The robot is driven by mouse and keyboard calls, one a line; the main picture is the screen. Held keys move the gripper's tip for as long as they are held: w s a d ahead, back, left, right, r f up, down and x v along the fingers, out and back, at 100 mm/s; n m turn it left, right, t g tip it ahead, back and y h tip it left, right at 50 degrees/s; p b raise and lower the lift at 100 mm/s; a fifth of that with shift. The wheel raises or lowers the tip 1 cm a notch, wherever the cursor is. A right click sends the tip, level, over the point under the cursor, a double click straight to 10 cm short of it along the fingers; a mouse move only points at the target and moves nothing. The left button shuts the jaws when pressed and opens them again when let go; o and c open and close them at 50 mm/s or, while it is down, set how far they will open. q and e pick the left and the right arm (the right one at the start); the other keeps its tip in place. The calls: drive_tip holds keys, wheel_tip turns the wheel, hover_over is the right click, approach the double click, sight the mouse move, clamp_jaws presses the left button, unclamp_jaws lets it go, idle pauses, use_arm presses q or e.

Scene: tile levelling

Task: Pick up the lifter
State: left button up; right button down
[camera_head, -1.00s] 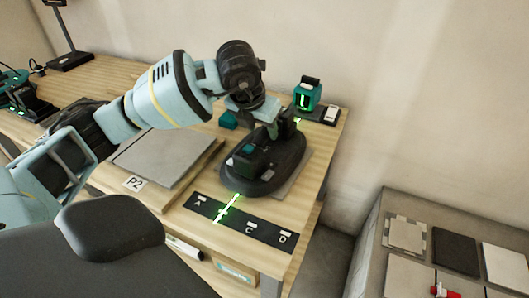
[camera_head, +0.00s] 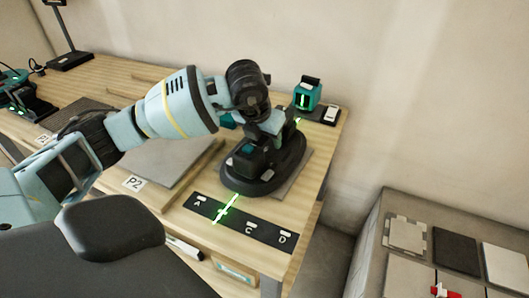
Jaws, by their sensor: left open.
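The lifter (camera_head: 240,178) is a dark device with an oval black base and a small teal part on top. It sits on a grey tile (camera_head: 296,178) at the right end of the wooden bench. My left gripper (camera_head: 272,138) is open at the lifter's upper part, seen from behind the wrist. The fingers are small and partly hidden, so I cannot tell whether they touch the lifter or are around its handle. My right gripper is not in view.
A teal laser level (camera_head: 307,94) stands at the back right and casts a green line. A black strip marked A, C and D (camera_head: 240,222) lies in front of the lifter. A large grey tile (camera_head: 165,152) by label P2 lies left. Tile samples (camera_head: 456,252) are at lower right.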

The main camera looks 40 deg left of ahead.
use_arm(q)
drive_tip(key=shift+f, duration=0.1)
idle(0.3)
drive_tip(key=c, duration=1)
drive_tip(key=shift+w, duration=0.1)
clamp_jaws()
drive_tip(key=shift+r, duration=0.2)
drive_tip(key=shift+r, duration=1.85)
drive_tip(key=s+r+b, duration=0.1)
drive_tip(key=s, duration=1.5)
drive_tip(key=shift+d+r, duration=0.3)
drive_tip(key=shift+d, duration=0.1)
drive_tip(key=shift+r, duration=0.1)
